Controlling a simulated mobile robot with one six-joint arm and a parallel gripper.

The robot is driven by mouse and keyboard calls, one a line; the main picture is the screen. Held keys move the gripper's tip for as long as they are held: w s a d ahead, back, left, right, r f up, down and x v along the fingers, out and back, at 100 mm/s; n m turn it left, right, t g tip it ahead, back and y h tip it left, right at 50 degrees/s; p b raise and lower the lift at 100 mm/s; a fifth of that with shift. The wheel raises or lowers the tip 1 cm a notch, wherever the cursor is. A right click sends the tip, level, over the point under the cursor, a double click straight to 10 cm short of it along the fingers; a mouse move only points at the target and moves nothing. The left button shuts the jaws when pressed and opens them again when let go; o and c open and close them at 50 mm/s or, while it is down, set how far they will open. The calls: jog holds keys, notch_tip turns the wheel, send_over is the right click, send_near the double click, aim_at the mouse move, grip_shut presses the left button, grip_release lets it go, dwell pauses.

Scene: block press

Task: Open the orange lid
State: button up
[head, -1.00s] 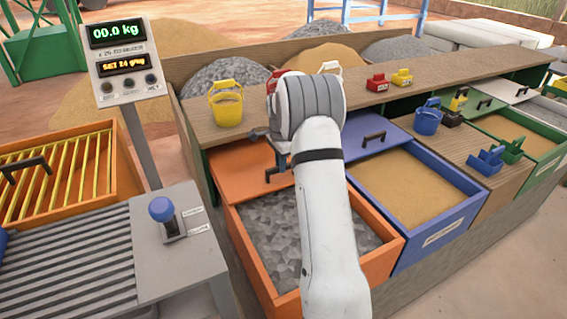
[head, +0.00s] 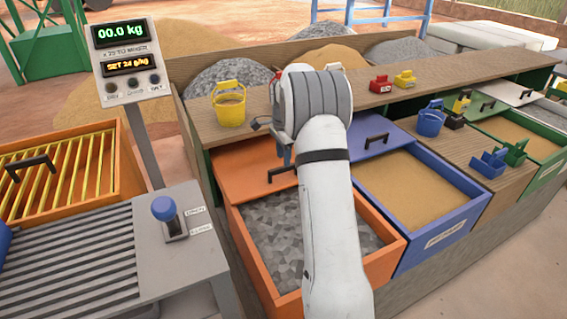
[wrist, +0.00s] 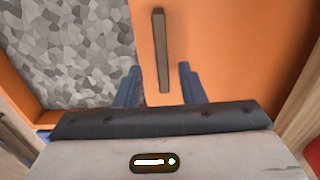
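The orange lid (head: 243,168) covers the back part of the orange bin (head: 262,272); grey gravel (head: 285,235) shows in the open front part. The lid's dark bar handle (head: 282,171) stands on its surface. In the wrist view the lid (wrist: 225,50) fills the middle and right, with the handle (wrist: 160,45) running up and down. My gripper (wrist: 159,78) is open and empty. Its blue-grey fingers are apart, one on each side of the handle's near end, with gaps on both sides. In the head view my wrist hides most of my gripper.
A wooden shelf behind the lid carries a yellow bucket (head: 229,106) close to my wrist. A blue bin (head: 420,195) of sand adjoins on the right, with its own lid (head: 355,140). A grey stand with a blue-knobbed lever (head: 164,208) is at left.

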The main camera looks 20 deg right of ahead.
jog(key=shift+r, duration=1.95)
jog(key=shift+s+r, duration=0.1)
jog(key=s+a+r+n+t+p, duration=0.1)
jog(key=s+a+r+n, duration=0.4)
jog(key=s, duration=0.3)
jog(key=s+a+r+n+p, duration=0.1)
jog(key=s+a+r+n, duration=0.3)
jog(key=s+a+r, duration=0.3)
jog(key=s+a+f+n, duration=0.1)
jog(key=s+n, duration=0.3)
jog(key=s, duration=0.6)
jog(key=s+a+f+n+t+p, duration=0.1)
jog(key=s+a+n, duration=0.3)
jog(key=s, duration=0.6)
jog(key=shift+s+f+n+t, duration=0.3)
jog(key=shift+f, duration=0.4)
jog(key=shift+s, duration=0.15)
